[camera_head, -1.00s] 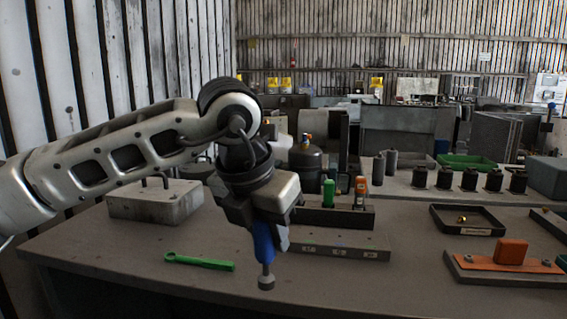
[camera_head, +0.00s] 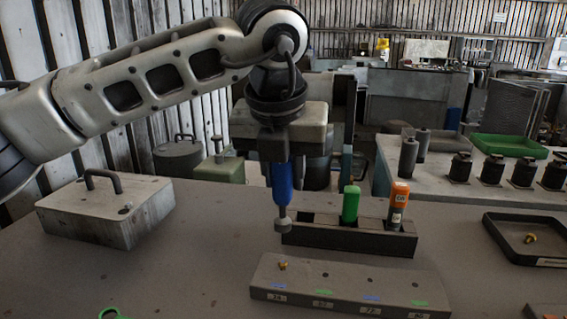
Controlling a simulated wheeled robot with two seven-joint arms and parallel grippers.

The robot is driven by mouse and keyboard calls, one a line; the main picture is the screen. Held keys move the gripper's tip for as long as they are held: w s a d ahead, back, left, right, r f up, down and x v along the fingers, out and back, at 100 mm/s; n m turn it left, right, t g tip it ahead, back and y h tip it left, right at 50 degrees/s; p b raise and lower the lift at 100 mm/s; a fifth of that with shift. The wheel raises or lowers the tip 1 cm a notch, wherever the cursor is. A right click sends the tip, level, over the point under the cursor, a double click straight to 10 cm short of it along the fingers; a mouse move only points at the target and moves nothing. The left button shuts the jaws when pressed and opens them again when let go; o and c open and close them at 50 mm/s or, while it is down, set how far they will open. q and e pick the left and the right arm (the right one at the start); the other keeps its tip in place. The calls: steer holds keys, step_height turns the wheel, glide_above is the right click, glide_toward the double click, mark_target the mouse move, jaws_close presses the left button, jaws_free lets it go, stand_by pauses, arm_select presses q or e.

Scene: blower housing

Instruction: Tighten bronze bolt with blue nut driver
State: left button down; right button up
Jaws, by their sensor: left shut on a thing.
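My left gripper (camera_head: 280,160) is shut on the blue nut driver (camera_head: 282,184), which hangs upright with its grey socket (camera_head: 282,222) pointing down. The socket is above the table and looks apart from everything below it. A small bronze bolt (camera_head: 282,266) sits at the left end of the grey block (camera_head: 345,290), which has several holes and labels along it. In the picture the bolt lies just below the socket. Another bronze bolt (camera_head: 530,238) lies in the dark tray at right. My right gripper is not in view.
A dark holder (camera_head: 350,238) behind the block carries a green driver (camera_head: 350,204) and an orange driver (camera_head: 399,202). The dark tray (camera_head: 496,232) is at right. A grey box with a handle (camera_head: 105,220) stands at left. The table between box and block is clear.

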mark_target(283, 209)
arm_select(q)
steer(key=shift+s+f+b, duration=0.15)
steer(key=shift+f+b, duration=0.15)
steer(key=shift+f, duration=0.3)
step_height(283, 209, down, 2)
steer(key=shift+f+b, duration=0.2)
steer(key=shift+b, duration=0.45)
steer(key=shift+f+b, duration=0.7)
steer(key=shift+f, duration=0.3)
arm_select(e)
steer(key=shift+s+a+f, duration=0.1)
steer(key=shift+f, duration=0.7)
arm_select(q)
steer(key=shift+b, duration=0.3)
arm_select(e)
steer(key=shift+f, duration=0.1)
arm_select(q)
steer(key=shift+f+b, duration=0.35)
steer(key=shift+b, duration=0.25)
steer(key=shift+r, duration=0.15)
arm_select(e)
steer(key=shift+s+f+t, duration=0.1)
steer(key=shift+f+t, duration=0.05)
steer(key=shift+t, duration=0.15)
